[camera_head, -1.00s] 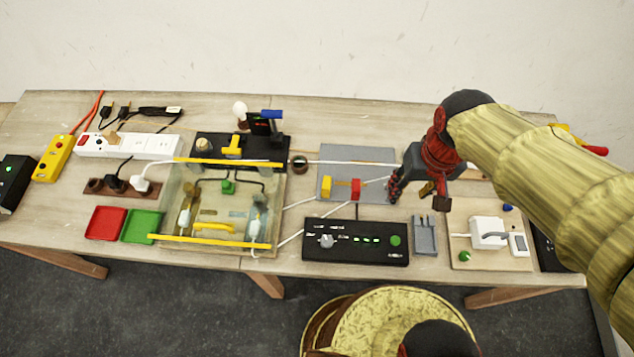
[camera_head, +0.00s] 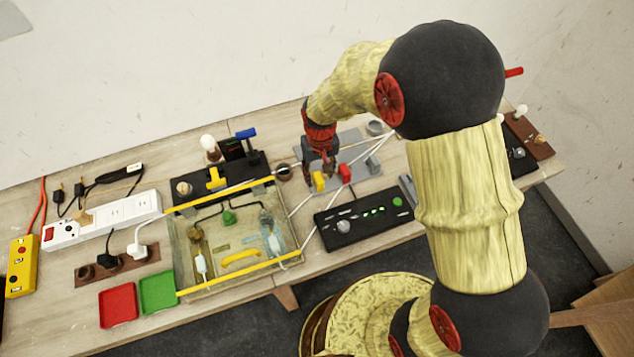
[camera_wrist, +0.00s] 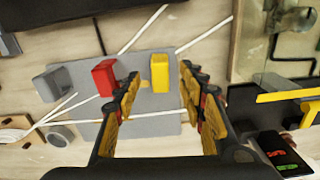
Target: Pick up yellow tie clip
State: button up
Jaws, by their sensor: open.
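The yellow tie clip (camera_head: 318,182) is a small upright block on the grey mat (camera_head: 350,148), left of the red clip (camera_head: 345,173). My gripper (camera_head: 319,172) is over the mat, at the yellow clip, and partly covers it in the head view. In the wrist view my gripper (camera_wrist: 160,82) is open, with the yellow clip (camera_wrist: 160,73) showing between its fingers, nearer the right one. The red clip (camera_wrist: 104,77) is beside the left finger. Whether a finger touches the yellow clip is unclear.
White cables cross the mat and table. A grey clip (camera_wrist: 50,84) and a grey round part (camera_wrist: 60,135) lie left in the wrist view. A black control box (camera_head: 362,213) is in front of the mat. A clear case (camera_head: 190,290) with yellow edges stands left.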

aim_at(319, 177)
jog(key=shift+a+f, duration=0.1)
jog(key=shift+f, duration=0.55)
jog(key=f, duration=0.4)
jog(key=shift+w+f+b, duration=0.35)
jog(key=shift+c, duration=1.2)
jog(key=c, duration=0.7)
grip_shut()
